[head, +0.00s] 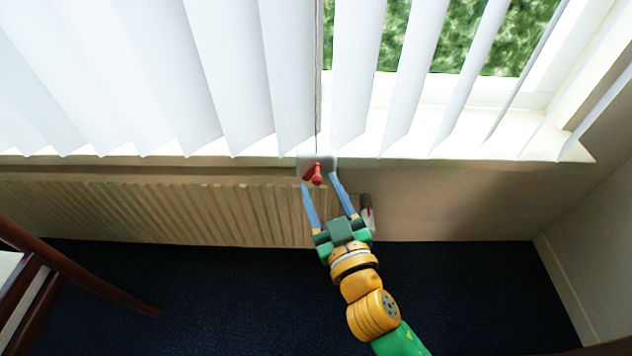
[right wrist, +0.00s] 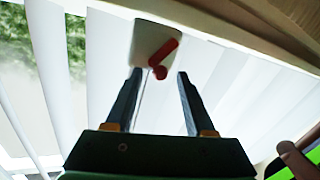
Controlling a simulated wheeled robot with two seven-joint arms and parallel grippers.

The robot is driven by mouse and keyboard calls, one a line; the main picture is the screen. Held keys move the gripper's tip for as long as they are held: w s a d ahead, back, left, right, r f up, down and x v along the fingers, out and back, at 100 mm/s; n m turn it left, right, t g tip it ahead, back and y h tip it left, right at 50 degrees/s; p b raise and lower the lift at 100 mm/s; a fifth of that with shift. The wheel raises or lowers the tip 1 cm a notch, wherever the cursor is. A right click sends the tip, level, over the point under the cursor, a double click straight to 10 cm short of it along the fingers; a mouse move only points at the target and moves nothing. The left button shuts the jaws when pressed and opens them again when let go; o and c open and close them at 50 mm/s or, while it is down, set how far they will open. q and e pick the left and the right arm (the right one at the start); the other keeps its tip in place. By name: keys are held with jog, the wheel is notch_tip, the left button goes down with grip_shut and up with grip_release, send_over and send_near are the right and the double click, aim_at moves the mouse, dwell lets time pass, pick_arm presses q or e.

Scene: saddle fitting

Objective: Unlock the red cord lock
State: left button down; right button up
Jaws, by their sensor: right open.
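The red cord lock (head: 317,174) is a small red lever on a pale mounting plate (head: 302,160) at the sill edge, below the blinds' cord. In the right wrist view the red lever (right wrist: 163,52) sits tilted on the white plate (right wrist: 146,40), just beyond the fingertips. My right gripper (head: 319,180) is open, its two blue-grey fingers on either side of the lever in the head view. In the right wrist view the gripper (right wrist: 160,72) shows a gap between its fingers, with no clear contact on the lever. My left gripper is not in view.
White vertical blinds (head: 230,70) hang above the sill (head: 450,150). A ribbed radiator (head: 150,210) runs along the wall below, with a small valve-like fitting (head: 367,212) close to my right gripper. Dark wooden furniture (head: 80,270) stands at lower left. The dark blue floor (head: 480,290) is clear at right.

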jog(key=shift+x, duration=1.4)
jog(key=shift+c, duration=0.2)
